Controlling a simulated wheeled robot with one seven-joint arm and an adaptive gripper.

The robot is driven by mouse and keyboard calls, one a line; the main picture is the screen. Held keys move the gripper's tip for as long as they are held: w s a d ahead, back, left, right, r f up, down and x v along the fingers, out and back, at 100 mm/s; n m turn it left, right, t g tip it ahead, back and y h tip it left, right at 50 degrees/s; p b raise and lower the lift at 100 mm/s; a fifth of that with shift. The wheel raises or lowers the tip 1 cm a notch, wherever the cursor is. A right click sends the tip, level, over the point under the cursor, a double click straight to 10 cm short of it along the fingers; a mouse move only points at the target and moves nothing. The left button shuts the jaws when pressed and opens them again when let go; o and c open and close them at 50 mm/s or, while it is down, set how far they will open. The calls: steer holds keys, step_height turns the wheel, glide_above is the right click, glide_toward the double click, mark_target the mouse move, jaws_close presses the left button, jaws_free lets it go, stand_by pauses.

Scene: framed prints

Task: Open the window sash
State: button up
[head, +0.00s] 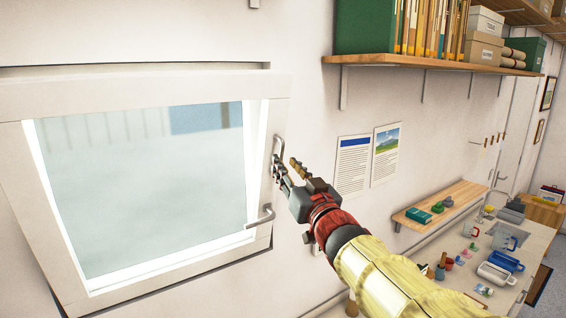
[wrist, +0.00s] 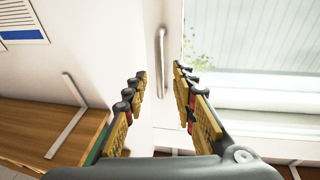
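The window sash (head: 278,110) is a white frame around a pale pane on the left of the head view. Dark lines show along its top and bottom edges; I cannot tell whether it is ajar. A grey bar handle (head: 279,150) stands upright on its right side, and a second grey handle (head: 262,217) is near its lower right corner. My gripper (head: 286,170) is open and empty beside the upright handle. In the wrist view an upright handle (wrist: 162,55) shows between the fingertips of my gripper (wrist: 159,75); I cannot tell whether they touch it.
A wooden shelf (head: 390,60) with books and boxes is above right. Two prints (head: 353,163) hang right of my gripper. A low shelf (head: 465,195) and a cluttered counter (head: 520,290) lie farther right. A shelf bracket (wrist: 68,125) shows at left in the wrist view.

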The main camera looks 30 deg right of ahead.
steer(key=v, duration=0.8)
steer(key=shift+s, duration=0.4)
steer(key=shift+a+f, duration=0.1)
